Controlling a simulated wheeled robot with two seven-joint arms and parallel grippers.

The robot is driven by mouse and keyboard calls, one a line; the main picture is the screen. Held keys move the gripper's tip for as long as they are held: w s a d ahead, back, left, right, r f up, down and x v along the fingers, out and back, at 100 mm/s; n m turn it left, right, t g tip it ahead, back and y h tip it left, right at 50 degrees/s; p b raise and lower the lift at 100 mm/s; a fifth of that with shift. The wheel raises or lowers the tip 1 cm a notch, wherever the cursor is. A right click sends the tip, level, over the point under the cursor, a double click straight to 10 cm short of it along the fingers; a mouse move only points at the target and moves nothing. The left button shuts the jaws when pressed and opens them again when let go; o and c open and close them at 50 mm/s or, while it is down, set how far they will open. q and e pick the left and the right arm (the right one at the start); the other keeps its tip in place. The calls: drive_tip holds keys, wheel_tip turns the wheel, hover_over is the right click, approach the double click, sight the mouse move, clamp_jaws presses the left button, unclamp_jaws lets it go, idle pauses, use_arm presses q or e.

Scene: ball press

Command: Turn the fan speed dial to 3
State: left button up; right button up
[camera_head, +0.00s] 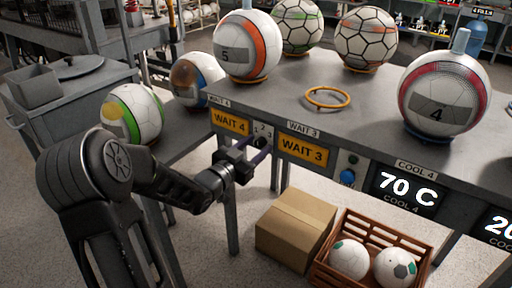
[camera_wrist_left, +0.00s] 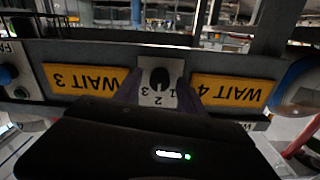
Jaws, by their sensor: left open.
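The fan speed dial is a dark knob (camera_wrist_left: 159,78) on a pale plate marked 1, 2 and 3, upside down in the left wrist view. In the head view its plate (camera_head: 263,131) sits on the bench front between the WAIT 4 and WAIT 3 signs. Which number the knob points to cannot be told. My left gripper (camera_head: 257,148) is open in front of the plate. Its purple-tinted fingers show on either side of the plate in the left wrist view (camera_wrist_left: 159,95). Contact with the knob cannot be made out. My right gripper is out of view.
The WAIT 4 sign (camera_head: 230,122) and WAIT 3 sign (camera_head: 303,151) flank the dial. A blue button (camera_head: 347,177) is further right. Several balls and a yellow ring (camera_head: 327,97) are on the bench (camera_head: 290,88). A cardboard box (camera_head: 292,228) and brown crate (camera_head: 333,271) stand below.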

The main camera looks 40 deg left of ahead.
use_arm(q)
clamp_jaws()
idle(0.6)
